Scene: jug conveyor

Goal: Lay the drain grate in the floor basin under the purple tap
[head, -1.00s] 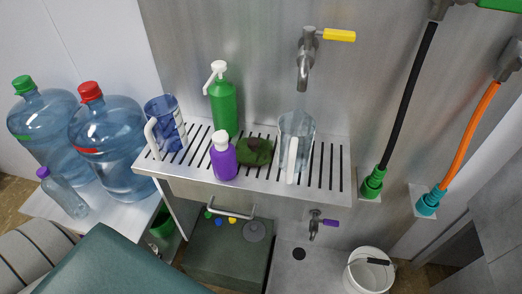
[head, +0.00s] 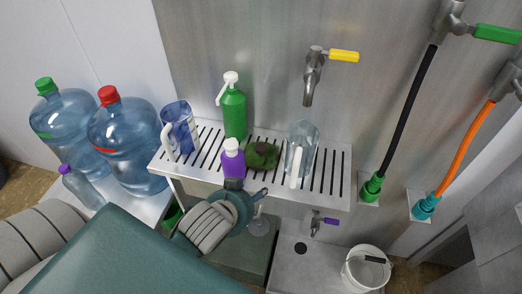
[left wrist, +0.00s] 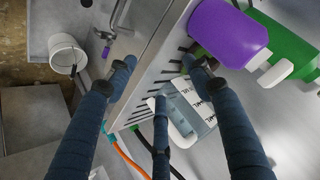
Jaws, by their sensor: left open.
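A grey round disc (head: 259,224), which looks like the drain grate, lies on the dark green box below the shelf, partly hidden by my left gripper. The floor basin (head: 285,277) is grey, with a dark round drain hole, under the purple tap (head: 317,222). The tap also shows in the left wrist view (left wrist: 106,49). My left gripper (head: 249,190) is open and empty at the shelf's front edge, above and beside the disc. In the left wrist view its fingers (left wrist: 160,78) are spread near the shelf. My right gripper is not in view.
The slotted shelf (head: 331,188) holds a purple bottle (head: 232,160), close to my left fingers, plus a green pump bottle (head: 235,114), a green cloth (head: 262,156) and two jugs. A white bucket (head: 366,270) stands right of the basin. Large water bottles stand at left.

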